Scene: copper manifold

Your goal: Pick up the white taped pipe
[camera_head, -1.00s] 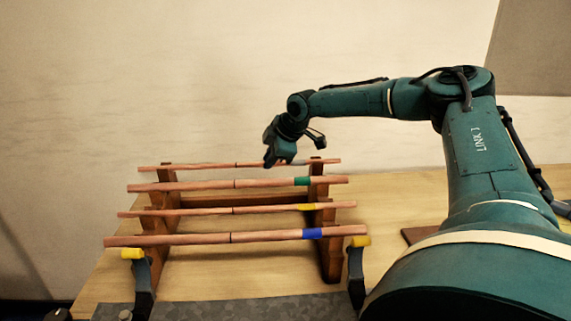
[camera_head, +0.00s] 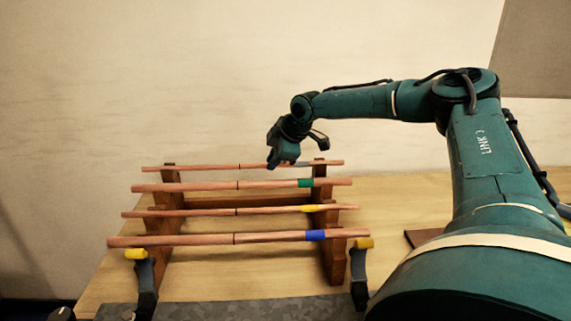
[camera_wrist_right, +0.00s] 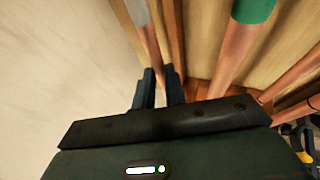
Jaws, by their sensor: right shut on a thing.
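The white taped pipe (camera_head: 200,167) is the farthest copper pipe in the head view, lying across the top of the wooden rack. Its whitish tape (camera_wrist_right: 137,12) shows at the top of the right wrist view; in the head view it is small and pale beside my gripper. My right gripper (camera_head: 280,165) reaches down onto this pipe from above, just left of the rack's right upright. In the right wrist view the pipe runs between the two dark fingers (camera_wrist_right: 160,88), which are shut on it. The pipe appears still level with the rack top. My left gripper is not in view.
Nearer on the wooden rack (camera_head: 333,262) lie pipes with green tape (camera_head: 305,183), yellow tape (camera_head: 311,208) and blue tape (camera_head: 315,235). Two dark yellow-topped supports (camera_head: 146,278) stand in front. A pale wall is behind. The table (camera_head: 240,284) is bare between the rack's uprights.

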